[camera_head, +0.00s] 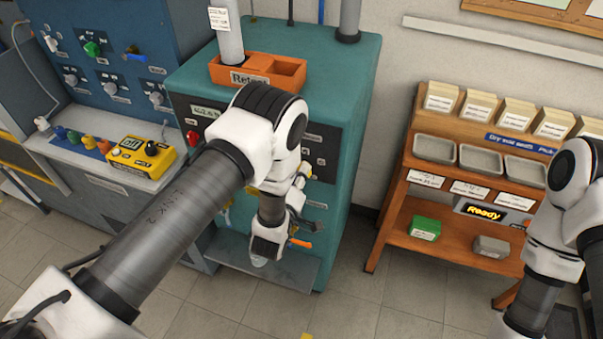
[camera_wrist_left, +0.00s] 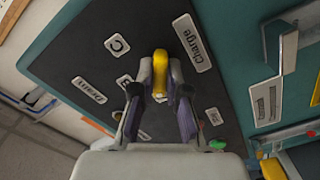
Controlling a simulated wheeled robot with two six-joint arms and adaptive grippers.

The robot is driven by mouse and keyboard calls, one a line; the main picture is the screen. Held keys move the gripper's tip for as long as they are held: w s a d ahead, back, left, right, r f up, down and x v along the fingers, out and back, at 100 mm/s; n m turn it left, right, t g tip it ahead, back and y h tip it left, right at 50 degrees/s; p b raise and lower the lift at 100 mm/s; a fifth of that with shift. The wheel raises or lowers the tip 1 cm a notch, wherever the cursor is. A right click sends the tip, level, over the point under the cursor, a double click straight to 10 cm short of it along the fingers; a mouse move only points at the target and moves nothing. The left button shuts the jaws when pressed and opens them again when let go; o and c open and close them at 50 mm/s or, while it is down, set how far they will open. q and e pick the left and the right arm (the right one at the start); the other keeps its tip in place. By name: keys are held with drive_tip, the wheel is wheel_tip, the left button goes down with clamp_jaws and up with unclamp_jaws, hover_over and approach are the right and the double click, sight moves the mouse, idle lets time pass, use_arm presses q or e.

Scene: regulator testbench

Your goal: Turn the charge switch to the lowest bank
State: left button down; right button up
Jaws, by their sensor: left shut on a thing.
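The yellow charge switch knob (camera_wrist_left: 161,62) stands out from a dark panel beside the white Charge label (camera_wrist_left: 192,43) in the left wrist view. My left gripper (camera_wrist_left: 160,88) is shut on the knob, with one finger at each side. White position labels lie around it, one reading C (camera_wrist_left: 117,44) and another, partly covered by a finger, that looks like B (camera_wrist_left: 124,81). In the head view, my left arm covers the switch and most of the panel on the teal machine (camera_head: 335,75). My right gripper is out of view; only my right arm shows at the right edge.
A white Drain label (camera_wrist_left: 90,91) lies on the same panel. An orange Retest holder (camera_head: 287,67) tops the machine. A yellow meter (camera_head: 140,157) sits on the left bench. A wooden rack (camera_head: 400,200) with trays and a Ready display (camera_head: 484,211) stands at the right.

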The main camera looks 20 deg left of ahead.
use_arm(q)
drive_tip(key=m+b, duration=0.3)
drive_tip(key=m, duration=0.2)
drive_tip(key=m+b, duration=0.2)
drive_tip(key=m, duration=0.4)
drive_tip(key=shift+s+f+b, duration=0.1)
drive_tip(key=shift+f+b, duration=0.1)
drive_tip(key=shift+b, duration=0.2)
idle(0.3)
drive_tip(key=c, duration=1.2)
unclamp_jaws()
drive_tip(key=shift+r, duration=0.1)
drive_tip(key=s, duration=0.7)
drive_tip(key=shift+s+a, duration=0.15)
drive_tip(key=shift+s, duration=0.05)
